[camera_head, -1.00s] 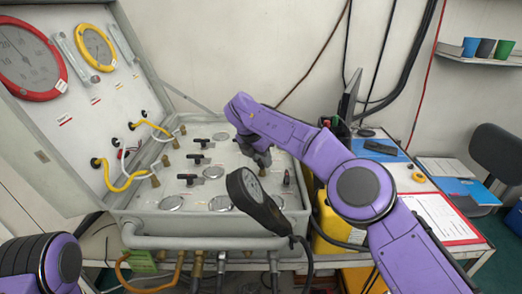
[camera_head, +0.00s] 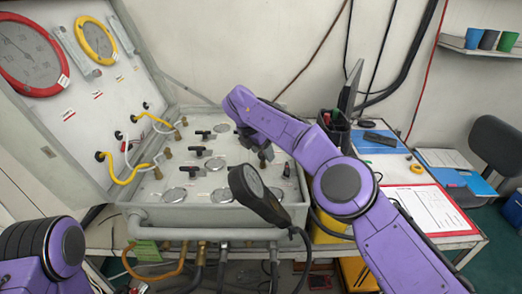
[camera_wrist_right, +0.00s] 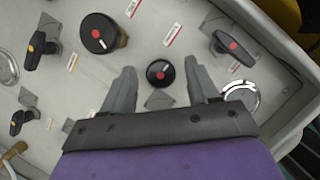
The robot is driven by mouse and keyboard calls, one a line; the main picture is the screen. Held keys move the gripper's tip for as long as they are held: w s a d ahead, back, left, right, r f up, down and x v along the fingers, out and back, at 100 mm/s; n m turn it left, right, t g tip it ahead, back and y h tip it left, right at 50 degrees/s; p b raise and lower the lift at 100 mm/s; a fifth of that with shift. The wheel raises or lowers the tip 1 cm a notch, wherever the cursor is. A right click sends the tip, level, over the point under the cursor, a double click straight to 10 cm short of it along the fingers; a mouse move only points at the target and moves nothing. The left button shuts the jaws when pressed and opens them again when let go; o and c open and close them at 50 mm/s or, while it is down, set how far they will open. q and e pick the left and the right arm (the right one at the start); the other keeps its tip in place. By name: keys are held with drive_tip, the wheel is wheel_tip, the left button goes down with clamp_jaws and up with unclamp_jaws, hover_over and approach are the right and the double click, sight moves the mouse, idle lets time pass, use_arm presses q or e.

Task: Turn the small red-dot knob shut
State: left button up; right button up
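The small red-dot knob (camera_wrist_right: 160,73) is round and black with a white pointer mark, and sits on the grey panel in the right wrist view. My right gripper (camera_wrist_right: 159,66) is open, with one finger on either side of the knob. A gap shows between each finger and the knob, and nothing is held. In the head view my right gripper (camera_head: 266,155) is over the right part of the panel (camera_head: 225,152), where the arm and gripper hide the knob. Only a part of my left arm shows at the lower left; its gripper is out of view.
A larger round red-dot knob (camera_wrist_right: 98,34) and a red-dot T-handle (camera_wrist_right: 232,48) flank the small knob. Yellow-dot handles (camera_wrist_right: 40,46) are at the left. A black handheld gauge (camera_head: 258,195) stands before the panel. A red-framed sheet (camera_head: 432,211) lies on the desk.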

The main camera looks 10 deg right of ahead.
drive_tip(key=p+v, duration=0.2)
drive_tip(key=v, duration=0.8)
drive_tip(key=shift+r, duration=0.25)
drive_tip(key=shift+a, duration=0.1)
idle(0.7)
